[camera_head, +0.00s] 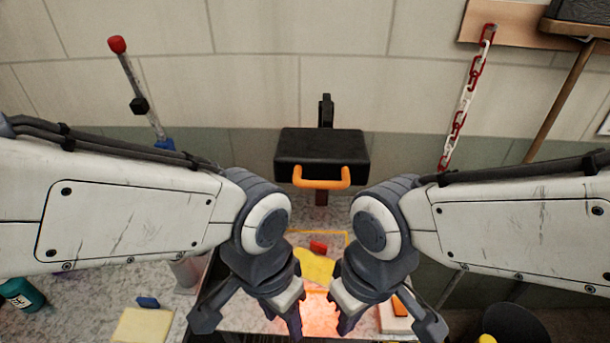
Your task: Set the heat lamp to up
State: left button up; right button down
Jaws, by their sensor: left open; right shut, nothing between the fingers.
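The heat lamp (322,148) is a black box with an orange handle (322,180) along its front lower edge. It is mounted on a dark upright post (326,108) against the wall, above the back of the worktop. My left gripper (249,318) is open and empty, low in the view and nearer than the lamp. Neither gripper touches the orange handle.
An orange-red glow (318,318) lies on the work surface between my grippers, with a yellow piece (314,265) and a small red item (318,247) behind it. A red-topped rod (128,75) stands left; a red-and-white chain (466,95) hangs right. A teal bottle (22,294) is far left.

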aim_at(327, 158)
jog(key=u, duration=1.4)
jog(key=k, duration=1.2)
jog(key=z, duration=1.3)
jog(key=i, duration=0.5)
jog(key=z, duration=0.05)
